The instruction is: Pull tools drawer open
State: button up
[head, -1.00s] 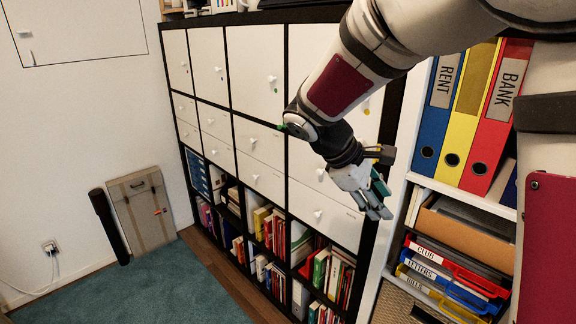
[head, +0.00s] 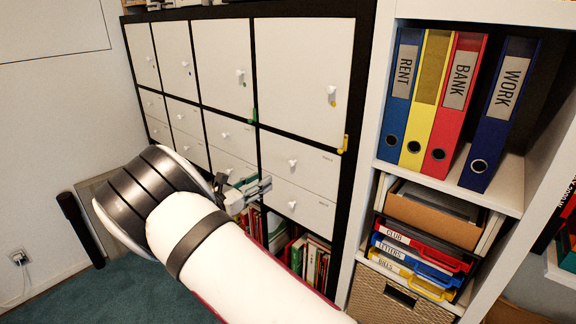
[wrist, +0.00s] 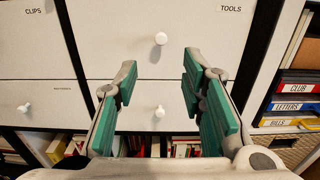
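The tools drawer (wrist: 205,50) is a flat white front with a "TOOLS" label at its upper right and a round white knob (wrist: 161,38). It looks flush with the cabinet. In the head view, the upper drawer of the right column (head: 312,172) with its knob (head: 293,163) appears to be this one. My gripper (wrist: 160,78) is open, its green-padded fingers spread in front of the drawers. The tools knob shows above and between the fingertips, with nothing between the pads. In the head view my gripper (head: 250,191) is left of the knobs.
Below is another white drawer with its own knob (wrist: 159,111). A "CLIPS" drawer (wrist: 40,45) is to the left. Open cubbies with books (head: 310,256) lie underneath. A white shelf (head: 508,195) with binders and trays stands to the right.

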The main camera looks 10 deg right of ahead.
aim_at(290, 164)
jog(key=x, duration=1.3)
jog(key=shift+w+d+p, duration=0.1)
jog(key=shift+d+p, duration=0.05)
jog(key=shift+p, duration=0.25)
grip_shut()
